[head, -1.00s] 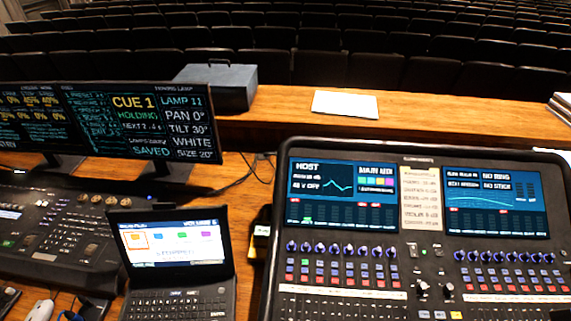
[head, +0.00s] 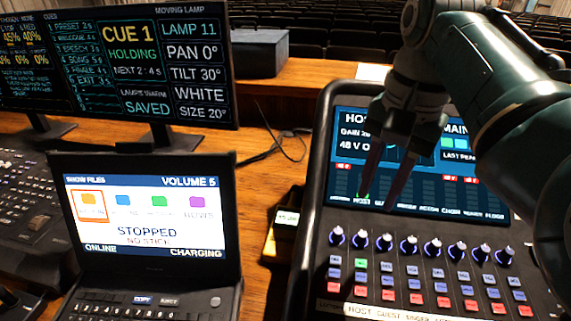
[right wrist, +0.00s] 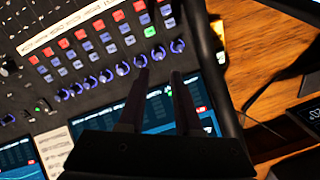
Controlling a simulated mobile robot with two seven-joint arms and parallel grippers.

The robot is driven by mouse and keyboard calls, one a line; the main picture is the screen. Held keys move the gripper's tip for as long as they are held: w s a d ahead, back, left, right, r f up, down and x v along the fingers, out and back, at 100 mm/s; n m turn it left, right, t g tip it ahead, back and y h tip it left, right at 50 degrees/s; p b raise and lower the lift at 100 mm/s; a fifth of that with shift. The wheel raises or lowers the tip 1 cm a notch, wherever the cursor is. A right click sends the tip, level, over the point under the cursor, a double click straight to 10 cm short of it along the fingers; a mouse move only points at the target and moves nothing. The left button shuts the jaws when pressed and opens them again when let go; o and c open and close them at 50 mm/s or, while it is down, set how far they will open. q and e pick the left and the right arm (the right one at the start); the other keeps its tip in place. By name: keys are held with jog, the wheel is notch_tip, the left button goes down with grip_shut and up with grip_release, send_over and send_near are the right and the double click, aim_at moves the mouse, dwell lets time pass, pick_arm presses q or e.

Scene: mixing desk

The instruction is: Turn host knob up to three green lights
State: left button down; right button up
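The console (head: 322,190) has a row of blue-ringed knobs below its screen. The knob that lines up with the HOST screen label, second from the left, is the apparent host knob (head: 360,240); it also shows in the right wrist view (right wrist: 159,54). A small green light (head: 364,193) shows at the HOST column; I cannot count its segments. My right gripper (head: 378,193) hangs in front of the screen, its fingers apart and empty. In the right wrist view its fingertips (right wrist: 159,73) are near the knob row, without clear contact. My left gripper is out of view.
Coloured buttons (head: 415,284) lie below the knobs. A laptop (head: 150,215) reading STOPPED stands left of the console, and a cue monitor (head: 165,65) stands behind it. A dark box (head: 258,52) sits at the back.

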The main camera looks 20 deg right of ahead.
aim_at(363, 234)
jog(key=f+b, duration=0.1)
jog(key=f, duration=0.3)
jog(key=f+b, duration=0.1)
jog(key=f, duration=0.3)
jog(key=shift+w+a+f, duration=0.15)
jog(key=shift+w+f, duration=0.05)
jog(key=shift+f, duration=0.15)
grip_shut()
